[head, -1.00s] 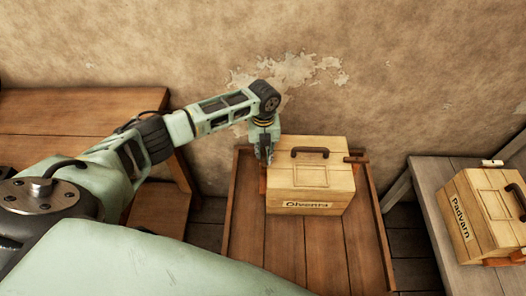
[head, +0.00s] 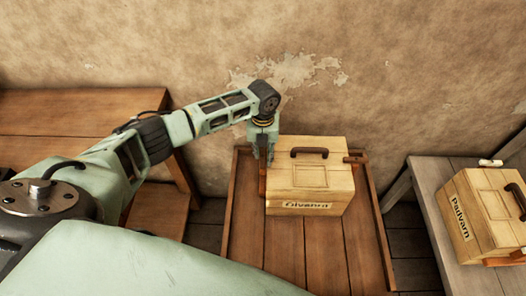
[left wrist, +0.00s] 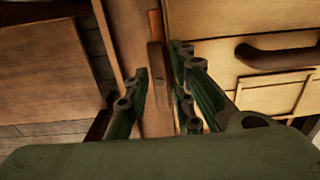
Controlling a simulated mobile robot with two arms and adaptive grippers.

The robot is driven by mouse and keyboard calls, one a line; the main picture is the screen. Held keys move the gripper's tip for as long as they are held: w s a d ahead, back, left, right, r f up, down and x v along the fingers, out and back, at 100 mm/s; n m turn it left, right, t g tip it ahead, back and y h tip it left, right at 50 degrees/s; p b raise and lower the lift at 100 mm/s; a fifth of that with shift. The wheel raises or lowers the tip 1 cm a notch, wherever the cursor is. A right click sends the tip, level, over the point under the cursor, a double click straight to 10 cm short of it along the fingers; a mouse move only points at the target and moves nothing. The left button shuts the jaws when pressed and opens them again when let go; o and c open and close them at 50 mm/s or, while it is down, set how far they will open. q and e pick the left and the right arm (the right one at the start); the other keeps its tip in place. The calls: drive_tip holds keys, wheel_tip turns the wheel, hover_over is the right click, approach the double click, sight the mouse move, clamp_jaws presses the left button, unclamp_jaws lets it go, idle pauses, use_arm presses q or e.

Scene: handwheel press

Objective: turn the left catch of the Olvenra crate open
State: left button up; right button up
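The Olvenra crate (head: 310,180) is a pale wooden box with a dark handle on its lid and a name label on its front. It also shows at the upper right of the left wrist view (left wrist: 215,50). Its left catch (left wrist: 157,85), a brown wooden bar, lies between my left fingers in the left wrist view; in the head view it is mostly hidden by the gripper. My left gripper (head: 263,160) is open at the crate's left side, pointing down. In the wrist view its fingers (left wrist: 162,85) stand apart on either side of the bar; contact is unclear.
The right catch (head: 356,159) sticks out at the crate's right side. The crate stands on a brown wooden tray-like table (head: 285,245) with raised edges. The Padvarn crate (head: 480,215) stands on a grey table at right. A wall (head: 400,70) rises close behind.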

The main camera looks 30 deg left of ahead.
sight(263, 155)
use_arm(q)
drive_tip(key=shift+o, duration=0.7)
drive_tip(key=shift+r, duration=0.1)
wheel_tip(263, 155, up, 12)
idle(0.4)
